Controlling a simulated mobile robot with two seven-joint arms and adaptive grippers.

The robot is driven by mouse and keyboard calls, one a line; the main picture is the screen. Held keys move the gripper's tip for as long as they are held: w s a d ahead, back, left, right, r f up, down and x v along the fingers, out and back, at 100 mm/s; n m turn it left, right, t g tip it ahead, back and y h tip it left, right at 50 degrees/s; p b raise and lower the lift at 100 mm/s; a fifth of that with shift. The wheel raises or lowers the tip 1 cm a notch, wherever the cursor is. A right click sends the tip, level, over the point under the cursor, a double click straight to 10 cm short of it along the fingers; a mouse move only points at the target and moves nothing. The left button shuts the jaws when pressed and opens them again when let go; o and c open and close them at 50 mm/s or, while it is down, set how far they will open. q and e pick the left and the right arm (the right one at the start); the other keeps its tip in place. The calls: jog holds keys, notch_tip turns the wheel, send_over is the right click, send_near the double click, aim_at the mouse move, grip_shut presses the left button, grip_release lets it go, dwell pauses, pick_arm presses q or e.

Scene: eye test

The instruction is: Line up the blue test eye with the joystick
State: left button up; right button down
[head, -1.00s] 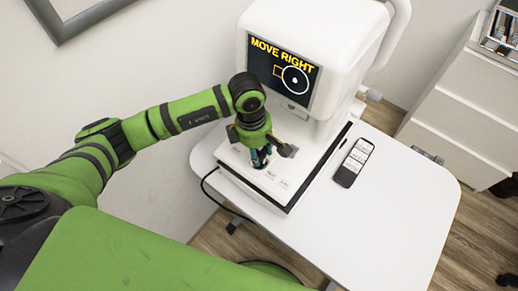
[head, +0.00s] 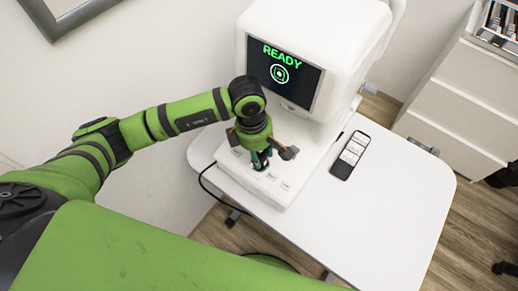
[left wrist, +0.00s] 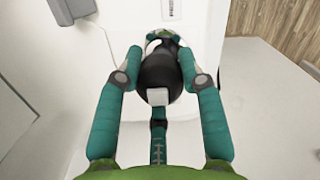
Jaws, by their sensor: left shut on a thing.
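The white eye-test machine (head: 345,40) stands on a white table (head: 385,215). Its screen (head: 284,73) reads READY in green. Below the word is a white ring with a small green square figure and a dot inside it. My left gripper (head: 261,163) is over the machine's base (head: 277,186). In the left wrist view its teal fingers (left wrist: 160,58) are shut around the black joystick (left wrist: 160,72), one on each side. The joystick is mostly hidden by the gripper in the head view. The blue test eye is not in view. My right gripper is not in view.
A black handheld device (head: 350,155) with white labels lies on the table right of the machine. White drawers (head: 455,110) stand at the right. A dark cable (head: 207,183) hangs at the base's left. The table's right front part is clear.

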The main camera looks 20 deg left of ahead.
pick_arm(q)
jog(key=shift+s+f, duration=0.1)
jog(key=o, duration=1.2)
jog(key=r, duration=0.4)
jog(key=a+r, duration=0.1)
jog(key=r, duration=0.7)
jog(key=shift+a, duration=0.2)
